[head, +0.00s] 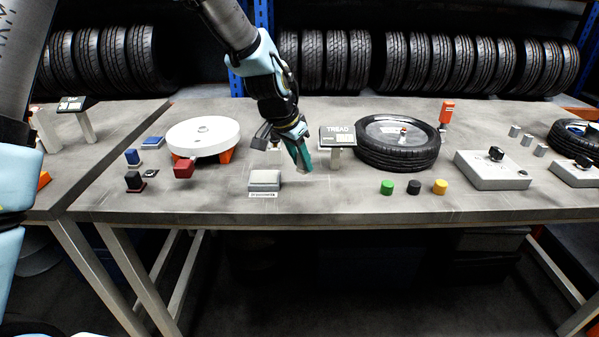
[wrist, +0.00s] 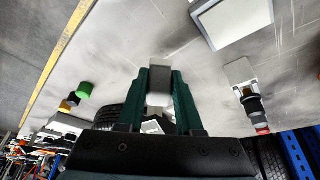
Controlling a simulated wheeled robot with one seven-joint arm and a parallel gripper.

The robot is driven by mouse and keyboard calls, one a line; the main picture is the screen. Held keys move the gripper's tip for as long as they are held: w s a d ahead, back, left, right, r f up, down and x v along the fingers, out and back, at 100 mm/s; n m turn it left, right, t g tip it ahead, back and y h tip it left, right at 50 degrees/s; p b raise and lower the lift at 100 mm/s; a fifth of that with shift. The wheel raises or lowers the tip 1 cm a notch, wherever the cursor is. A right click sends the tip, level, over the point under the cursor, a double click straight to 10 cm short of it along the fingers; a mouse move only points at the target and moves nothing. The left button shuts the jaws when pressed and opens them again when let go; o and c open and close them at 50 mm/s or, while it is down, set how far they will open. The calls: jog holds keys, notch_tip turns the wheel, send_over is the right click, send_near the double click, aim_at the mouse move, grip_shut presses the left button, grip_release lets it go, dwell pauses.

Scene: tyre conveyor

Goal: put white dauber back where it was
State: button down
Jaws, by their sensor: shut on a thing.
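The white dauber (wrist: 158,98) is held between the two green fingers of my gripper (wrist: 160,85) in the wrist view, its pale end showing between the fingertips. In the head view my gripper (head: 304,168) points down low over the table, right of the grey pad (head: 264,178) and in front of the tread sign. The dauber is too small and covered to make out there. The pad also shows at the top right of the wrist view (wrist: 232,20). I cannot tell whether the dauber touches the table.
The tread sign (head: 338,136) stands close behind my gripper, with a tyre (head: 398,146) to its right. Green (head: 387,187), black (head: 414,187) and yellow (head: 440,187) pieces stand at front right. A white turntable (head: 203,138) and a red block (head: 183,168) are left. Table in front is clear.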

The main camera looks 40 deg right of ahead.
aim_at(301, 173)
jog(key=shift+f+p, duration=0.55)
jog(key=shift+f, duration=1.7)
jog(key=shift+f, duration=0.15)
jog(key=c, duration=0.6)
grip_release()
jog(key=shift+o, duration=0.2)
jog(key=b+v, duration=0.2)
jog(key=v, duration=1)
jog(key=shift+b, duration=0.3)
